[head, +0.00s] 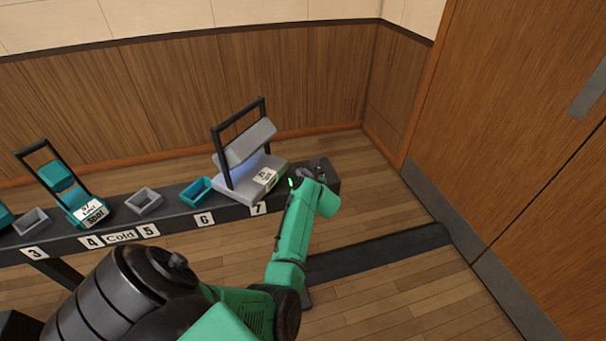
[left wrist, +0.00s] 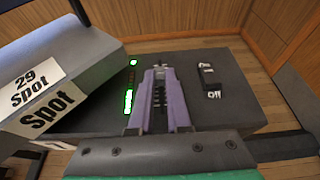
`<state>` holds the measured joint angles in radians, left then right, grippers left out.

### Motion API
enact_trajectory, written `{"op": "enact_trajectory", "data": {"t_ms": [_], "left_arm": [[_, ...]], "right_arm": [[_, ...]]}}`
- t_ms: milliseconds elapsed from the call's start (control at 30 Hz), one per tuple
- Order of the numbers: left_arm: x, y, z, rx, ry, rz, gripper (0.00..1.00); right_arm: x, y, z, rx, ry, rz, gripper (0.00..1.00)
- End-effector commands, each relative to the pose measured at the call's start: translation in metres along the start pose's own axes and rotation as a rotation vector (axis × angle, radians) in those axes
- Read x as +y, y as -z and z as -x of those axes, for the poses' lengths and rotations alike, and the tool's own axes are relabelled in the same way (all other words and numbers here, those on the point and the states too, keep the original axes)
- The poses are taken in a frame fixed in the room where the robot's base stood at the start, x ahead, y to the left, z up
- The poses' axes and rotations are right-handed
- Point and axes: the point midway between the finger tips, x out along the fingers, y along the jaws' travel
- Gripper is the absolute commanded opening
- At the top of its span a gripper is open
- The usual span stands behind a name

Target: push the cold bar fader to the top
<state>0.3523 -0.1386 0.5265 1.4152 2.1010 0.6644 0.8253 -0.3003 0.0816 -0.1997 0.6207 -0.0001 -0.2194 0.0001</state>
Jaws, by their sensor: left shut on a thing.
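The fader sits on the dark bench top at the right end of the bench, past the number 7 label. A lit green level strip (left wrist: 128,100) runs along its left side. My left gripper (head: 304,173) is over this end of the bench. In the left wrist view its two purple fingers (left wrist: 161,78) point away along the fader and are shut on the small fader knob, mostly hidden between them. A white "Cold" label (head: 120,237) is on the bench front between numbers 4 and 5. My right gripper is not in view.
A grey spot lamp (head: 252,145) on a stand is close left of my left gripper; its "29 Spot" label (left wrist: 34,88) shows in the wrist view. An on/off switch (left wrist: 208,80) lies right of the fader. Small trays and a teal lamp (head: 60,178) stand further left.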

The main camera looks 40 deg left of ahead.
Motion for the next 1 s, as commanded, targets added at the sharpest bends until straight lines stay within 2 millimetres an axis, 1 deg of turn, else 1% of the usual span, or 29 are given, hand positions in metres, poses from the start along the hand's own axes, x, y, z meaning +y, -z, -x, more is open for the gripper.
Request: {"op": "enact_trajectory", "data": {"t_ms": [33, 567, 800, 900, 1000], "left_arm": [[0.001, 0.003, 0.000, 0.005, -0.003, -0.002, 0.00], [0.001, 0.003, -0.001, 0.005, -0.004, -0.002, 0.00], [0.001, -0.008, -0.031, 0.004, -0.004, -0.001, 0.00], [0.001, -0.011, -0.035, 0.005, -0.003, -0.002, 0.00], [0.001, -0.012, -0.034, 0.004, -0.003, -0.002, 0.00]], "right_arm": [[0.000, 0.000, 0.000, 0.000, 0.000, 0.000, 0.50], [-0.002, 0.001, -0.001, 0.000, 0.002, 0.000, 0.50], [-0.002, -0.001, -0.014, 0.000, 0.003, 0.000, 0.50], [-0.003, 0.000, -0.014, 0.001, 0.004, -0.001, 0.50], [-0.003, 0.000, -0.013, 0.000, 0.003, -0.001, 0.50]]}}
